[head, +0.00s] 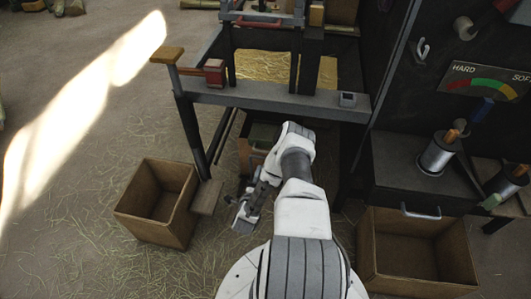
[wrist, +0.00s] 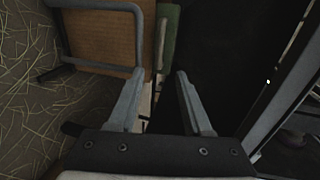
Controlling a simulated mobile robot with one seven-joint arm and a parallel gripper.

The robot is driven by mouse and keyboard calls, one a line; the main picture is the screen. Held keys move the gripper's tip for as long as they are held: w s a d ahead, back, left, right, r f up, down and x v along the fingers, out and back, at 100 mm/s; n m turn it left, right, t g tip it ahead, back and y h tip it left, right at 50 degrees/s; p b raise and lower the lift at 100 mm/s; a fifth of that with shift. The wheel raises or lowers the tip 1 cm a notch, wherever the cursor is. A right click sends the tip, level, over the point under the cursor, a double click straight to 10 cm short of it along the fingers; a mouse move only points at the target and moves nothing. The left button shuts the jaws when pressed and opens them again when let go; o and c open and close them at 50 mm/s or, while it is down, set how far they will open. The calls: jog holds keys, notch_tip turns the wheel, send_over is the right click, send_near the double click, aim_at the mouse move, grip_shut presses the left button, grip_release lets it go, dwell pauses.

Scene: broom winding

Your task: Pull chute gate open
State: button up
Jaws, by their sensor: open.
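My gripper (head: 243,215) is low under the front left of the bench in the head view. In the wrist view my gripper (wrist: 160,80) has its two grey fingers apart, with nothing between them. A brown panel (wrist: 105,35) with a grey bar handle (wrist: 95,65) lies beyond the left finger; the bar's right end is close to that fingertip, and I cannot tell if they touch. I cannot tell for certain whether this panel is the chute gate. In the head view a brown box-like part (head: 246,158) under the bench is partly hidden by my arm.
The bench (head: 270,100) stands above, its left leg (head: 192,135) close to my gripper. Open wooden crates stand on the floor at left (head: 155,200) and right (head: 415,250). A dark cabinet (head: 405,165) with a handle is at right. Straw covers the floor.

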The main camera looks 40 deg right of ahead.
aim_at(265, 152)
jog(key=b+x, duration=0.5)
jog(key=x, duration=1)
jog(key=shift+w+d+f, duration=0.1)
jog(key=shift+w+d, duration=0.1)
jog(key=shift+w, duration=0.05)
grip_shut()
dwell(0.7)
